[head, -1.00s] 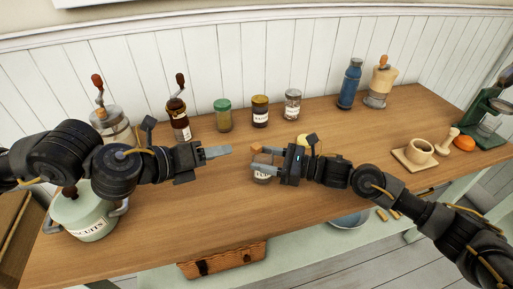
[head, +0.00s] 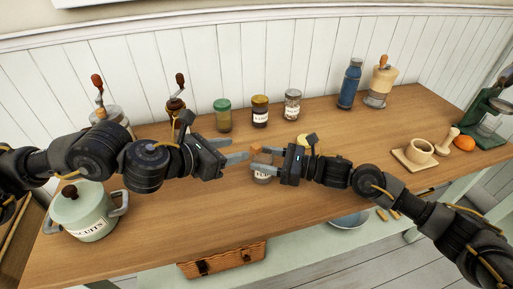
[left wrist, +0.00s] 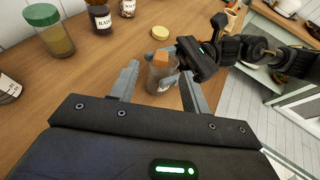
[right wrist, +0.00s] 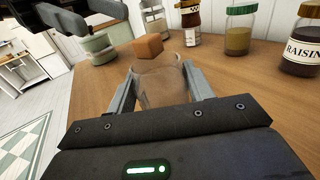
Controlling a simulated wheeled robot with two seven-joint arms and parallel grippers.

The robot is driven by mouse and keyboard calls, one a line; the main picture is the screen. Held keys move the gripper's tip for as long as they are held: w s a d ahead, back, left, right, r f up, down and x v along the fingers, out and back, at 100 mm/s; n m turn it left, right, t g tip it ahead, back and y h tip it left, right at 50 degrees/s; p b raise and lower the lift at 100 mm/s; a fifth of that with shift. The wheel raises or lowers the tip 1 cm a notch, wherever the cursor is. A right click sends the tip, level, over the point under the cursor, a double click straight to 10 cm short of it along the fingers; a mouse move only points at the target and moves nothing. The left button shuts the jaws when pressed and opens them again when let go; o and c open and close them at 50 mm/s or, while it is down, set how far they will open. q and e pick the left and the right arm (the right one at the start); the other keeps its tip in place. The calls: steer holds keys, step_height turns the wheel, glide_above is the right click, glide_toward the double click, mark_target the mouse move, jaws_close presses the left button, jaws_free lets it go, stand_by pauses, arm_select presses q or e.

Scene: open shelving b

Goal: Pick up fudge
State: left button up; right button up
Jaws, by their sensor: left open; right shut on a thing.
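The fudge, a brown-orange cube (head: 256,149), shows at the mouth of a clear glass jar (head: 262,179). It also shows in the left wrist view (left wrist: 160,61) and the right wrist view (right wrist: 148,47). I cannot tell whether it rests on the rim or sits inside. My right gripper (right wrist: 155,82) is shut on the glass jar, with a finger on either side. My left gripper (head: 238,152) is open and empty. Its fingers point right at the cube and jar, and in the left wrist view they appear to either side of the jar.
A yellow disc (head: 305,140) lies behind my right gripper. Several jars, including a green-lidded one (head: 223,115), stand along the back. A biscuit pot (head: 88,214) stands at the left. A mortar (head: 419,151) sits at the right. The front middle of the counter is clear.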

arm_select(q)
steer(key=shift+x, duration=3.6)
steer(key=shift+s+d+f, duration=0.1)
steer(key=shift+s, duration=0.05)
jaws_close()
step_height(320, 180, up, 10)
steer(key=shift+r, duration=0.55)
steer(key=shift+f, duration=0.1)
glide_above(255, 146)
step_height(255, 146, down, 6)
steer(key=shift+s+a, duration=0.4)
steer(key=shift+a, duration=0.05)
